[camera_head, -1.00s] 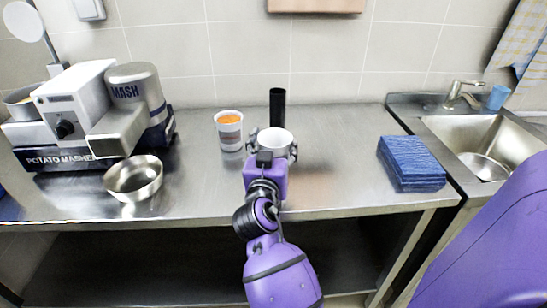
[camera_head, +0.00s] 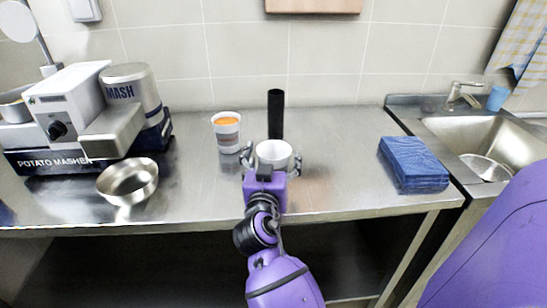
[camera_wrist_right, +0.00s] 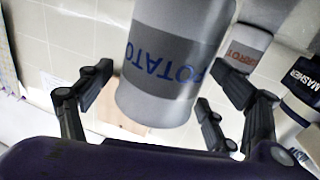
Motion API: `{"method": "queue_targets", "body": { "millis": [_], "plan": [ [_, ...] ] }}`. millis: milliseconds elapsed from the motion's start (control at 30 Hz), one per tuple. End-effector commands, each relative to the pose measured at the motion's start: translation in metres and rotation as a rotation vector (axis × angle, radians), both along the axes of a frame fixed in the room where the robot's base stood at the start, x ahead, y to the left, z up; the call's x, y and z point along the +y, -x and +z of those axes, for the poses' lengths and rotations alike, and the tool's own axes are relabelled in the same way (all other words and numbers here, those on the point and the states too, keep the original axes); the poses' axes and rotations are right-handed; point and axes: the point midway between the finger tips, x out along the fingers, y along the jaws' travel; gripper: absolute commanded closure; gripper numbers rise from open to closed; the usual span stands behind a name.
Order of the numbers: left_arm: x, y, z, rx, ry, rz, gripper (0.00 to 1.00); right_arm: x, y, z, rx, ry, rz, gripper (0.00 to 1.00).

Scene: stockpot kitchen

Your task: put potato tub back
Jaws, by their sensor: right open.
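The potato tub (camera_head: 274,150) is a white tub with a grey band. In the right wrist view the tub (camera_wrist_right: 170,95) shows POTATO in blue letters, upside down in the picture. It appears upright on the steel counter, near the middle. My right gripper (camera_head: 271,161) is open, with its fingers spread on either side of the tub. In the wrist view gaps show between the fingers and the tub. The tub's lower front is hidden behind the gripper in the head view. My left gripper is not in view.
A carrot tub (camera_head: 227,138) with orange contents stands just left of the potato tub. A black cylinder (camera_head: 275,113) stands behind it. The potato masher (camera_head: 75,110) and a metal bowl (camera_head: 128,190) are at left. Blue cloths (camera_head: 413,165) and a sink (camera_head: 490,140) are at right.

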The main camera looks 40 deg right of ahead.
Motion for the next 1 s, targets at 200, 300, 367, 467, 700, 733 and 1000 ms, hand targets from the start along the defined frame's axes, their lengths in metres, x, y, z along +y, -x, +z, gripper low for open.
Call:
{"method": "queue_targets", "body": {
  "millis": [200,300,367,467,700,733,1000],
  "plan": [
    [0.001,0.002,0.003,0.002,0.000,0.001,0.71,0.004,0.003,0.004,-0.001,-0.002,0.002,0.17],
    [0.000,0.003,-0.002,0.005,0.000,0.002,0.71,0.015,0.015,0.000,0.002,-0.004,0.001,0.17],
    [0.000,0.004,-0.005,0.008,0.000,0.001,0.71,0.024,0.025,0.001,0.002,-0.006,0.001,0.17],
    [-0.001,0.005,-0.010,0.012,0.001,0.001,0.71,0.040,0.041,0.000,0.002,-0.006,0.001,0.17],
    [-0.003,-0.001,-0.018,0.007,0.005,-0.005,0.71,0.072,0.073,0.000,0.004,-0.002,0.001,0.17],
    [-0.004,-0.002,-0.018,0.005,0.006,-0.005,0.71,0.074,0.076,0.001,0.004,-0.002,0.001,0.17],
    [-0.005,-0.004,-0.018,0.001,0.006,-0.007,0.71,0.084,0.086,0.004,0.000,0.000,-0.001,0.17]
  ]
}}
